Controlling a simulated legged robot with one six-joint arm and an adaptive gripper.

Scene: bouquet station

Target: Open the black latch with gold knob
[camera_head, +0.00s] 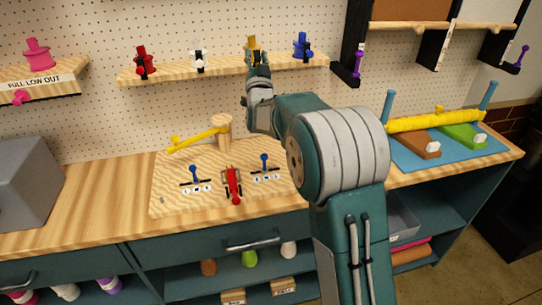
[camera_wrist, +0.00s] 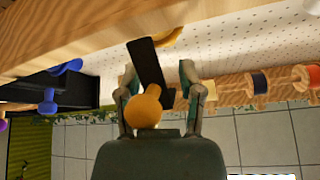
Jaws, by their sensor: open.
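The black latch (camera_wrist: 147,62) with its gold knob (camera_wrist: 146,106) shows in the middle of the wrist view, below the shelf edge. My gripper (camera_wrist: 159,70) is open, with one finger on each side of the latch and knob. I cannot tell whether either finger touches them. In the head view, a yellow piece (camera_head: 253,42) shows on the wall shelf just above my gripper (camera_head: 258,60), which hides much of the latch there.
Below, the workbench holds a wooden board (camera_head: 165,205) with small levers and a yellow handle (camera_head: 190,139).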

